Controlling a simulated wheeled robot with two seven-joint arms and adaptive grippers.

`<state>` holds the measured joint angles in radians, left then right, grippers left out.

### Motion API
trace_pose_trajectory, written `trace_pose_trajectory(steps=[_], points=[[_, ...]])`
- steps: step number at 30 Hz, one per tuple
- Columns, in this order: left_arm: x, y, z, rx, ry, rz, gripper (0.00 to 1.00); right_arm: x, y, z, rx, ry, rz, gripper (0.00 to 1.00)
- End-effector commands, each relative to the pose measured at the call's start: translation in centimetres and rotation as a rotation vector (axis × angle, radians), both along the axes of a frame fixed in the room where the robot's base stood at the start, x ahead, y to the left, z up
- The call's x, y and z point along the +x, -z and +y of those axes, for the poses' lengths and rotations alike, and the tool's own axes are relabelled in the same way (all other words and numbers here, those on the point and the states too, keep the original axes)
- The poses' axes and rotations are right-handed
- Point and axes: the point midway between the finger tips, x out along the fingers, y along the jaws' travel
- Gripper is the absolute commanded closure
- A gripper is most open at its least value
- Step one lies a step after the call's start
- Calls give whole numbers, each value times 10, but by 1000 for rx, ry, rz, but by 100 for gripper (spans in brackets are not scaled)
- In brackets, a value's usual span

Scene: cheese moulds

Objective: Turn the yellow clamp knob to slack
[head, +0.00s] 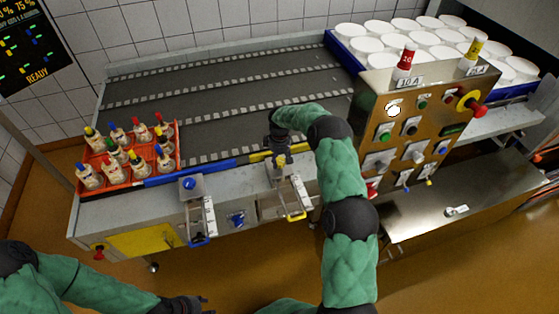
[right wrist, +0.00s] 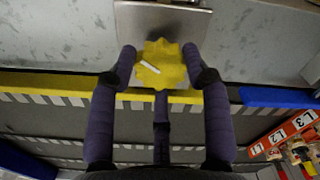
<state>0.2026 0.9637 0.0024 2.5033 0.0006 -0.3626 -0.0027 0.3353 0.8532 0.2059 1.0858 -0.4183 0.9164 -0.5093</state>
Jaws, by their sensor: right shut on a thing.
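The yellow clamp knob (right wrist: 168,62) is a lobed knob with a white pointer line that slants toward the left in the right wrist view. It sits on a grey metal plate (right wrist: 150,18) at the conveyor's front rail. My right gripper (right wrist: 159,66) is shut on the knob, one dark finger on each side. In the head view my right gripper (head: 279,155) comes down over the knob, which is mostly hidden there. My left gripper (head: 188,304) is at the bottom edge, away from the conveyor; its fingers are too unclear to tell their state.
A blue knob (head: 189,183) stands on another bracket to the left. An orange tray (head: 130,182) holds several bottles at the conveyor's left end. A control box (head: 425,115) with switches and two bottles on top stands right. A blue tray (head: 345,58) of white moulds is behind it.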

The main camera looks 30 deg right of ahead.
Motion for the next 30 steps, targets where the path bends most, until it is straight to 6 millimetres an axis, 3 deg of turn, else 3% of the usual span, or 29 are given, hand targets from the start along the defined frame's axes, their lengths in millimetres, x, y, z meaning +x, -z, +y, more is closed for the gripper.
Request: trace_pose_trajectory(steps=[1, 15, 30], points=[[0, 2, 0, 0, 0, 0, 60, -7, 8, 4, 8, -46, 24, 84], [0, 6, 0, 0, 0, 0, 60, -7, 8, 1, 9, -442, 23, 84], [0, 6, 0, 0, 0, 0, 60, -7, 8, -1, 8, -615, 23, 84]])
